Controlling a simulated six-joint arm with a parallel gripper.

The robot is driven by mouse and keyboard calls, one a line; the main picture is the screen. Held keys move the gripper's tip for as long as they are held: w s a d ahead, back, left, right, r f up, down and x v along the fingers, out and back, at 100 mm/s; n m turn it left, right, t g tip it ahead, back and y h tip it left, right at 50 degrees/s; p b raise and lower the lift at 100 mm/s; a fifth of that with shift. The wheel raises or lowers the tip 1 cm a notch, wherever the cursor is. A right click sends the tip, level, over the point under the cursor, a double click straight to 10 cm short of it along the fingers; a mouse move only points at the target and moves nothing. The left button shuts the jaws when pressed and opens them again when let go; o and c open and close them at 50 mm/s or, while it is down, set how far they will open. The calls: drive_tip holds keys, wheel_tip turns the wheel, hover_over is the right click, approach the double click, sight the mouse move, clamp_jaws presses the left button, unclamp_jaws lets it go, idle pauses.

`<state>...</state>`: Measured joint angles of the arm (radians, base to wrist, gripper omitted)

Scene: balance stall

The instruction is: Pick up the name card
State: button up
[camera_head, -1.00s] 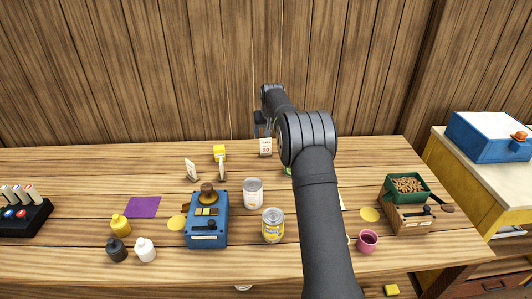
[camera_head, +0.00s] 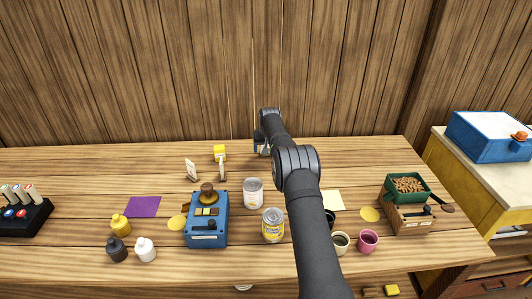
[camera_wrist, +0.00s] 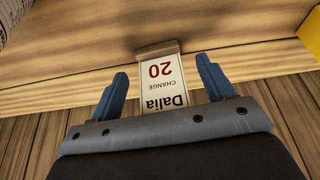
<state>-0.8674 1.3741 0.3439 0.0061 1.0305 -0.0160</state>
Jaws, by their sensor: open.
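A white name card (camera_wrist: 160,88) in the wrist view reads "Dalia", "CHANGE" and a red "20", all upside down. It sits in a small wooden holder (camera_wrist: 157,50) on the table. My gripper (camera_wrist: 162,68) is open, with one blue finger on each side of the card and a gap on both sides. The gripper's body hides the card's end nearest it. In the head view my gripper (camera_head: 262,146) is at the back of the table and covers most of the card.
Two other standing cards (camera_head: 191,169) (camera_head: 222,168) and a yellow block (camera_head: 219,152) are to the left. Two cans (camera_head: 253,193) (camera_head: 272,225) and a blue box (camera_head: 206,220) stand nearer the front. A wooden wall (camera_head: 150,70) rises behind the table.

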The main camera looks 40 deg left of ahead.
drive_tip(key=shift+x, duration=0.9)
drive_tip(key=shift+c, duration=0.4)
drive_tip(key=c, duration=1)
